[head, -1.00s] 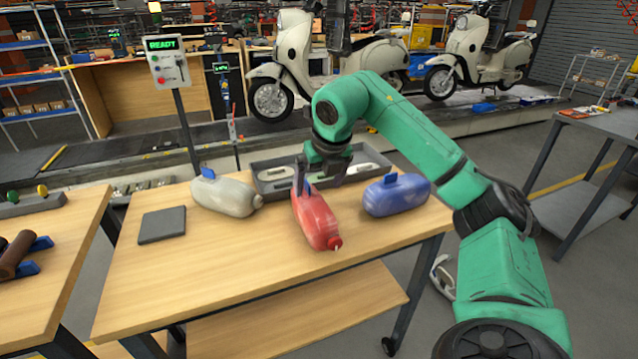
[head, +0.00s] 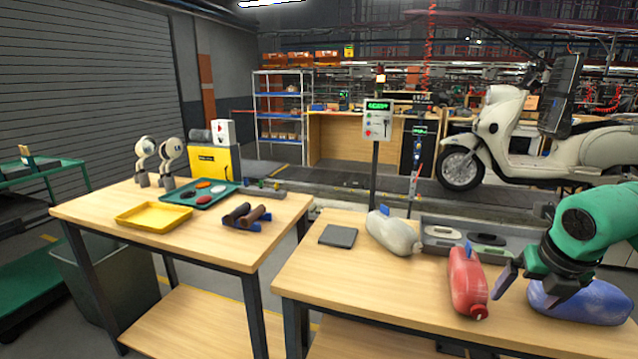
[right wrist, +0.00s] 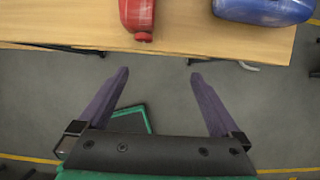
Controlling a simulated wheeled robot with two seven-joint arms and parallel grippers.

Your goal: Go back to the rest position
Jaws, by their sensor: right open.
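My right gripper (head: 530,284) comes in at the right of the head view, in front of the table. In the right wrist view its two purple fingers are spread wide with nothing between them (right wrist: 160,76), over grey floor off the table's front edge. The red bottle (head: 466,284) lies on the table just left of the gripper, apart from it; its cap end shows in the wrist view (right wrist: 138,14). The blue bottle (head: 590,303) lies to the right, partly hidden by my arm in the head view. My left gripper is out of view.
A wooden table (head: 375,290) also holds a white bottle (head: 394,233), a dark flat pad (head: 338,236) and a grey tray (head: 440,222) with parts. A second table (head: 200,238) stands left, with a yellow tray (head: 153,215) and green tray (head: 203,194). A control post (head: 377,150) stands behind.

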